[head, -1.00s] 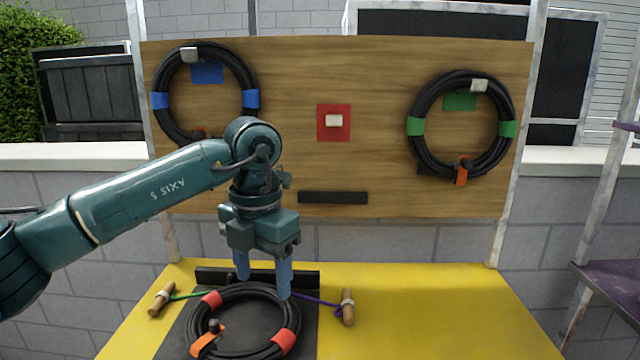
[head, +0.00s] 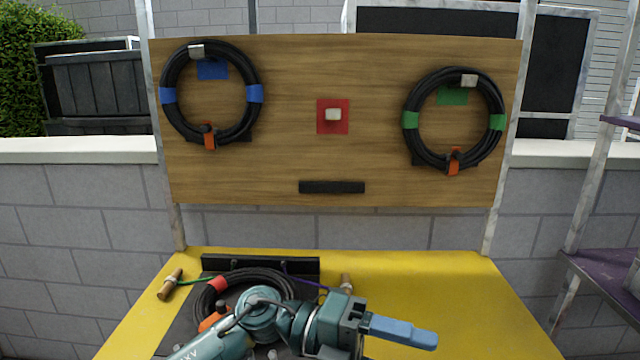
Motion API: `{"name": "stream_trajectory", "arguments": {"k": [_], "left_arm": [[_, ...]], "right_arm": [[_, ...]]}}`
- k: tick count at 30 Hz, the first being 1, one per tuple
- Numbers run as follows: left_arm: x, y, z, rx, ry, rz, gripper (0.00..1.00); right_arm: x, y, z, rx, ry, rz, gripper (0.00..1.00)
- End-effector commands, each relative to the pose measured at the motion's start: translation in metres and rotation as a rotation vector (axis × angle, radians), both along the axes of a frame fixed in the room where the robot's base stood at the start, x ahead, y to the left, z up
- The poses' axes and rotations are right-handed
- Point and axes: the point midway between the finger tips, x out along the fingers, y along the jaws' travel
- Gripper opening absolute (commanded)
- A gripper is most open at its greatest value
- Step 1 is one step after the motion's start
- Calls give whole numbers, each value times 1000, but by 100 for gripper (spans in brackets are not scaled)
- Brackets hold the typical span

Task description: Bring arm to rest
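My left arm comes in from the bottom edge in the head view. Its gripper (head: 402,332) is low over the yellow table (head: 470,290), with blue fingers pointing right. The fingers overlap in this view, so their gap cannot be judged; nothing shows at their tips. A black cable coil with red bands (head: 262,276) lies on the table behind my arm, which hides much of its front and right. My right gripper is not in view.
A wooden board (head: 290,80) holds a blue-banded coil (head: 167,94) at left and a green-banded coil (head: 410,120) at right. The red-marked peg (head: 333,114) between them is empty. Wooden-handled cords (head: 170,284) flank the table coil. The table's right side is clear.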

Motion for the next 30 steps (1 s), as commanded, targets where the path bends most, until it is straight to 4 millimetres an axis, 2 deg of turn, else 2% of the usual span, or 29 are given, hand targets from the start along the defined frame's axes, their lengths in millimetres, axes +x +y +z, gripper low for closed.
{"name": "stream_trajectory", "arguments": {"k": [4, 8, 11, 14, 15, 17, 18, 21, 24, 27, 30], "left_arm": [[14, 10, 11, -288, 323, 226, 61], [42, 41, -4, -467, 614, 473, 61], [60, 74, -36, -554, 848, 680, 61], [67, 113, -85, -595, 1086, 898, 61], [65, 129, -108, -599, 1183, 986, 61], [57, 152, -145, -592, 1327, 1117, 61], [47, 167, -170, -577, 1419, 1203, 61], [14, 199, -225, -522, 1626, 1383, 61], [-21, 221, -265, -455, 1786, 1515, 61], [-50, 235, -289, -397, 1894, 1600, 61], [-67, 242, -302, -361, 1951, 1645, 61]], "right_arm": [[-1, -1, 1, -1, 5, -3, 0], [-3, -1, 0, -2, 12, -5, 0], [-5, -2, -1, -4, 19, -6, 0], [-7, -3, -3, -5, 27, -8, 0], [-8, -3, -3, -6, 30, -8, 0], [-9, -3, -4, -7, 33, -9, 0], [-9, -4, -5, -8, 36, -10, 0], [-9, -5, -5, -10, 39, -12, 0], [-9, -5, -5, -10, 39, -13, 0], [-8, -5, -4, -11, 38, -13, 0], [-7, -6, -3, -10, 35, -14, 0]]}}
